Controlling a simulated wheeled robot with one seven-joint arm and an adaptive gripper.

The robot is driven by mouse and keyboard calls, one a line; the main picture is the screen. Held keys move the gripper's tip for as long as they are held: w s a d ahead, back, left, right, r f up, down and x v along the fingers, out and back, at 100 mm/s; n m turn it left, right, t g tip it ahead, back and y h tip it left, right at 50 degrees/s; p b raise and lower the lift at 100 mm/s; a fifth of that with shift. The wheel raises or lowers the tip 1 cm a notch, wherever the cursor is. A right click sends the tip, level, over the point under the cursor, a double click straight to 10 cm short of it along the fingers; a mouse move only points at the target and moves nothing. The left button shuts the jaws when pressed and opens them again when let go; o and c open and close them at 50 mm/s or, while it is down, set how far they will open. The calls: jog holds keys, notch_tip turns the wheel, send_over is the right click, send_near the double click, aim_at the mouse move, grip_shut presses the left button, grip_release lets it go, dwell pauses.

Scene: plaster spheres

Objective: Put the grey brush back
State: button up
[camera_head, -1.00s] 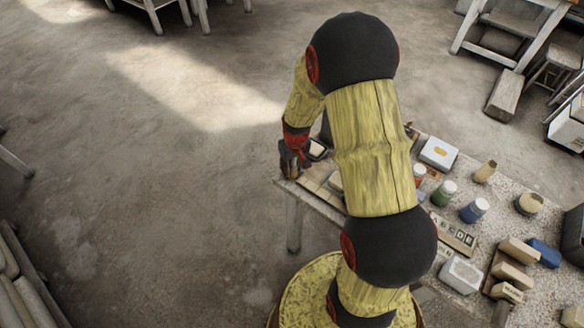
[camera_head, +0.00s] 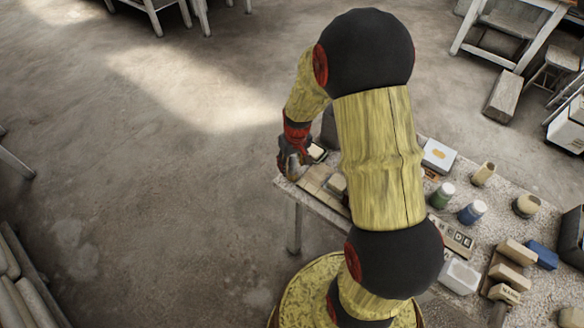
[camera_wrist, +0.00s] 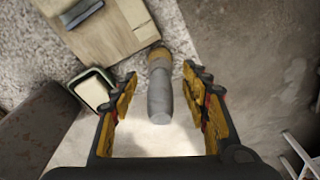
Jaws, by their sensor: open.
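The grey brush (camera_wrist: 160,94) shows in the wrist view between my two fingers, with a grey handle, a yellowish band and a darker end towards the wooden board. My gripper (camera_wrist: 161,78) is open, with a finger on each side of the brush and visible gaps between. In the head view my gripper (camera_head: 291,160) is at the table's far left corner. The brush cannot be told apart clearly there. I cannot tell whether the brush stands or lies.
A dark-rimmed dish with pale contents (camera_wrist: 94,92) lies left of my gripper. A wooden board (camera_wrist: 118,32) with a dark bar is near the brush. Jars (camera_head: 473,211), a white box (camera_head: 438,155) and several blocks (camera_head: 516,250) crowd the table's right. Open floor lies left.

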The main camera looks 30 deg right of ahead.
aim_at(294, 158)
jog(key=r, duration=0.2)
jog(key=r+p, duration=0.1)
jog(key=r, duration=0.2)
jog(key=s+r, duration=0.1)
jog(key=r, duration=0.1)
jog(key=shift+a+r, duration=0.1)
jog(key=shift+r, duration=0.3)
jog(key=s+a+r+t, duration=0.1)
jog(key=s+a+r, duration=0.25)
jog(key=r, duration=0.35)
jog(key=s+a+r+t, duration=0.1)
jog(key=s+a+r, duration=0.25)
jog(key=r, duration=0.35)
jog(key=s+a+r+t, duration=0.1)
jog(key=s+a+r, duration=0.25)
jog(key=r, duration=0.35)
jog(key=s+a+r+n+t, duration=0.1)
jog(key=s+a+r, duration=0.2)
jog(key=s, duration=0.5)
jog(key=shift+s+a+r, duration=0.15)
jog(key=shift+a+r, duration=0.15)
jog(key=shift+r, duration=0.3)
jog(key=shift+d, duration=0.1)
